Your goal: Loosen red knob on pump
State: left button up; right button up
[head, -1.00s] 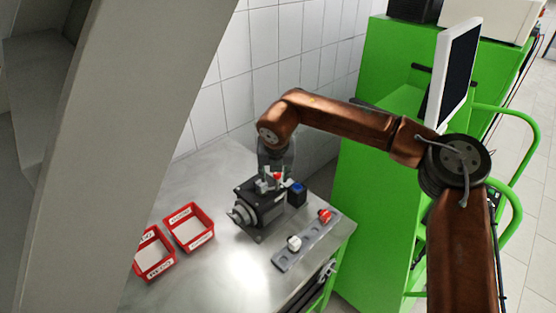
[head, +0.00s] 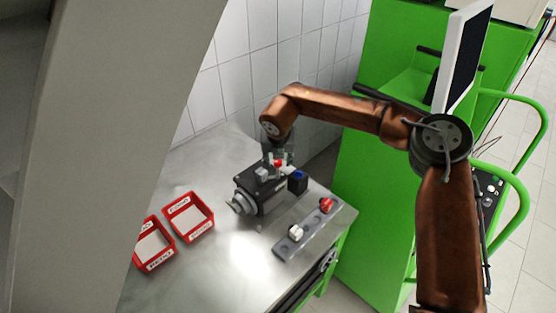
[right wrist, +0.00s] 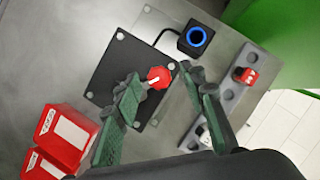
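The pump (head: 250,199) is a dark block on the steel table, with a light metal end at its left. Its red knob (head: 278,163) stands on top, below my right gripper (head: 277,148). In the right wrist view the red knob (right wrist: 158,76) has a pale bar and sits over a black plate (right wrist: 112,75). The fingers of my right gripper (right wrist: 160,75) are apart, one on each side of the knob. A gap shows between the knob and the right finger; whether the left finger touches cannot be told. My left gripper is not in view.
A box with a blue button (head: 299,182) stands close right of the pump. A grey strip (head: 310,229) holds a red knob and a white knob. Two red bins (head: 189,217) lie left. Tiled wall is behind; a green cabinet (head: 375,160) stands right.

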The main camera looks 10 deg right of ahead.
jog(key=shift+f, duration=0.1)
jog(key=shift+w+f, duration=0.1)
jog(key=shift+w, duration=0.1)
jog(key=shift+c, duration=0.6)
jog(key=shift+s, duration=0.1)
jog(key=c, duration=0.5)
grip_shut()
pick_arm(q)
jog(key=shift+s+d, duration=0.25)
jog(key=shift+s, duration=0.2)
